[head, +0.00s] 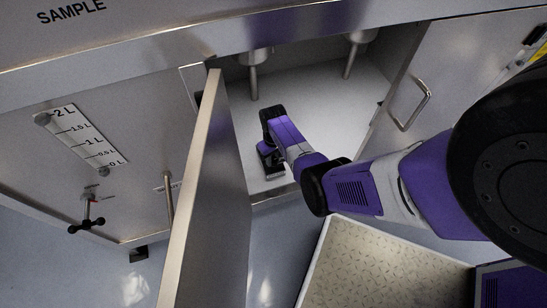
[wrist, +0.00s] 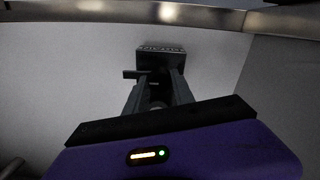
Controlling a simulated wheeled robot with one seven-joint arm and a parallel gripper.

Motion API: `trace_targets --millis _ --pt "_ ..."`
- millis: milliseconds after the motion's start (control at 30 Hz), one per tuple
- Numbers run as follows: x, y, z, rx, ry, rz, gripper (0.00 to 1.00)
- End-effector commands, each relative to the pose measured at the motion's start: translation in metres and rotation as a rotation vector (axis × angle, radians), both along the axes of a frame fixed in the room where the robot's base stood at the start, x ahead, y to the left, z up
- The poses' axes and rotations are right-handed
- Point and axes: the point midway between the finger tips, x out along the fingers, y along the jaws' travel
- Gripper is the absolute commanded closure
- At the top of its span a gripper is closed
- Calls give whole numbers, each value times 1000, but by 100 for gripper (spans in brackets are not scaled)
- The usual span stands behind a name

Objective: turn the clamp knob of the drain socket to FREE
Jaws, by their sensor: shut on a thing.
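My gripper (head: 271,166) reaches into the open cabinet, low near its front edge. In the wrist view my gripper (wrist: 158,82) has its two fingers closed around a dark part, which appears to be the clamp knob (wrist: 157,93). Just beyond the fingertips, a dark block, apparently the drain socket (wrist: 160,52), sits against the pale cabinet surface. It carries small lettering that I cannot read. A short dark bar (wrist: 133,74) sticks out to the left below the block. The fingers hide much of the knob, so its setting cannot be told. In the head view my gripper hides the socket.
An open cabinet door (head: 205,190) stands left of my arm, and another panel with a handle (head: 411,105) is to the right. Two metal pipes (head: 253,80) hang from above inside. A level scale (head: 80,137) and a black-handled valve (head: 87,222) are at left.

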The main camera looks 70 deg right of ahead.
Motion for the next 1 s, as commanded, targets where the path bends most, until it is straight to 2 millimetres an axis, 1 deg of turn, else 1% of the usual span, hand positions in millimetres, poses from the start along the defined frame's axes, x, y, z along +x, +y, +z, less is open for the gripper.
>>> trace_targets --millis 200,600,633,700,733,1000 --pt "0 1 0 2 1 -36 100" --pt "0 1 0 1 0 -41 100" --pt "0 1 0 1 0 -41 66" --pt "0 1 0 1 0 -41 52" --pt "0 0 0 1 0 -41 48" --pt "0 0 0 0 0 -40 48"
